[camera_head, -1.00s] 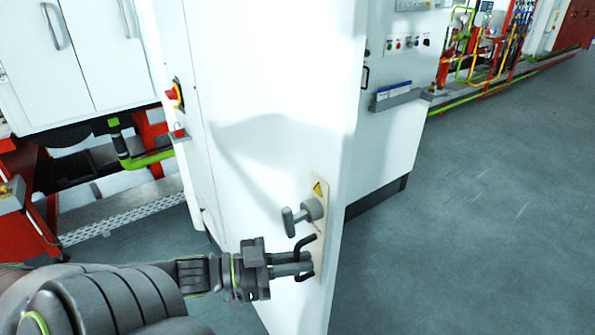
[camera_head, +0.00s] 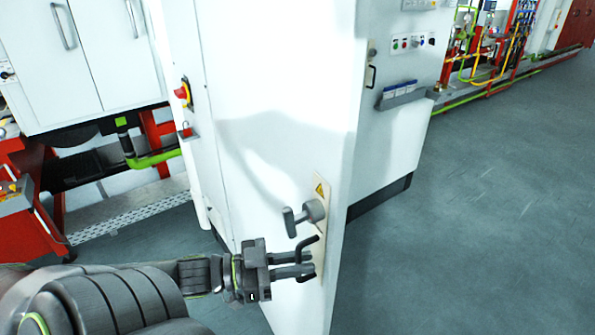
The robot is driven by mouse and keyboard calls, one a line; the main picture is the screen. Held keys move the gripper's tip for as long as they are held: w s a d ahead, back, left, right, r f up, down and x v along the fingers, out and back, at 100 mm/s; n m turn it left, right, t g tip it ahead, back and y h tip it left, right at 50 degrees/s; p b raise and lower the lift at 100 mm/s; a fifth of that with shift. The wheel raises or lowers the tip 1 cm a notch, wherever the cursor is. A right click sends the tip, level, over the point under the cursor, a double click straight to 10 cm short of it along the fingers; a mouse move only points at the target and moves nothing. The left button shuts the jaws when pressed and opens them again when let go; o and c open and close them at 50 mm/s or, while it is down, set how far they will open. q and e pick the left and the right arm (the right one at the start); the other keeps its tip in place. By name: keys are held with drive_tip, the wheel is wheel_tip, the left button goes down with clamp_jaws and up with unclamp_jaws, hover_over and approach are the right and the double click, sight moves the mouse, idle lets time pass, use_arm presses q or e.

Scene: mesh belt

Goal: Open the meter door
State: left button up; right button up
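The meter door (camera_head: 275,130) is a tall white panel in the middle of the head view, with its free edge toward the right. A beige plate near that edge carries a yellow warning triangle, a grey knob-like latch (camera_head: 303,217) and, below it, a black bar handle (camera_head: 309,243). My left gripper (camera_head: 308,264) reaches in from the lower left, with its fingers at the black handle. The handle passes by the fingertips, but whether they are closed on it is unclear. My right gripper is not in view.
A white cabinet with a button panel (camera_head: 413,41) and a grey document holder (camera_head: 403,96) stands behind the door on the right. A red cart (camera_head: 35,205) is at the left. Grey floor (camera_head: 470,240) is clear at the right.

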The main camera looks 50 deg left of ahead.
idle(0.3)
use_arm(q)
drive_tip(key=p+v, duration=0.4)
drive_tip(key=v, duration=1.3)
drive_tip(key=shift+s+a, duration=0.15)
drive_tip(key=shift+s, duration=0.05)
